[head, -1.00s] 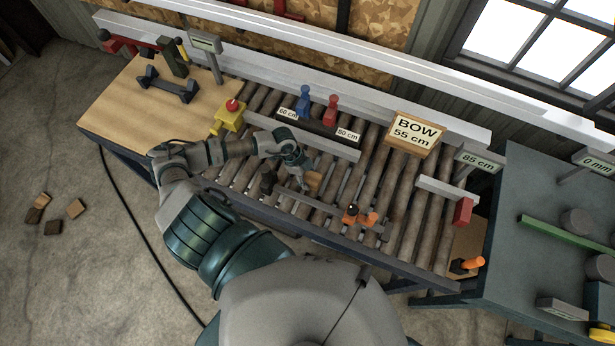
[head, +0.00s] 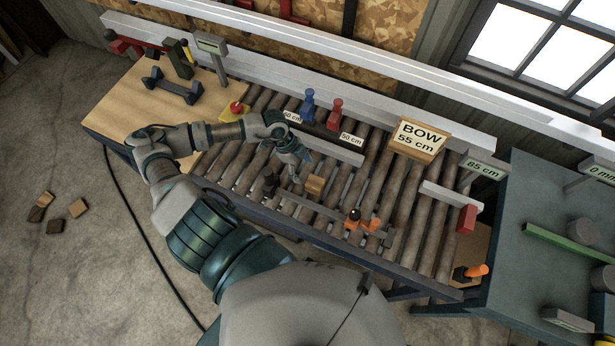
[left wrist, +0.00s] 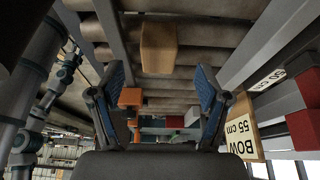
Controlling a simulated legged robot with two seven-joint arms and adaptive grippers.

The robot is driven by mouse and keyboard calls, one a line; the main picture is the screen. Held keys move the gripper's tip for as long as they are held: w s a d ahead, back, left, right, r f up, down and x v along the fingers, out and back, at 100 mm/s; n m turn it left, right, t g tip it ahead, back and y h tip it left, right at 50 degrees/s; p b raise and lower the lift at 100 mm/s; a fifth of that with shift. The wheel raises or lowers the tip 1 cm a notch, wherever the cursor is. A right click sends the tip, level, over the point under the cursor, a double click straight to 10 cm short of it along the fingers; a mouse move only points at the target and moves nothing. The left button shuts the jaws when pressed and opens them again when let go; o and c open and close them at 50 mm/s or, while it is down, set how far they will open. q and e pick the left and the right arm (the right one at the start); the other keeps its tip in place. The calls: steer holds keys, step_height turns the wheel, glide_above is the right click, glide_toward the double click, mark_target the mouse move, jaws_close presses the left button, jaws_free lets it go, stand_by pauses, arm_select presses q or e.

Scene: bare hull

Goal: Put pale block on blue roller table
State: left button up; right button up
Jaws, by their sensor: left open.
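The pale block (head: 315,184) is a small tan wooden piece resting on the rollers of the roller table (head: 385,215), near its front rail. It also shows in the left wrist view (left wrist: 159,48), beyond the fingertips and midway between them. My left gripper (head: 300,171) is just left of the block in the head view, apart from it. In the left wrist view its two blue-padded fingers (left wrist: 160,84) are spread wide with nothing between them. The table's rollers look brown-grey, with a dark blue-grey frame. My right gripper is in neither view.
A blue stop (head: 307,105) and a red stop (head: 335,113) stand behind. The BOW 55 cm sign (head: 418,138) is to the right. Several wood offcuts (head: 54,226) lie on the floor.

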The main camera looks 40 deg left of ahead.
arm_select(q)
steer(key=v, duration=0.3)
steer(key=shift+r, duration=0.3)
stand_by(0.3)
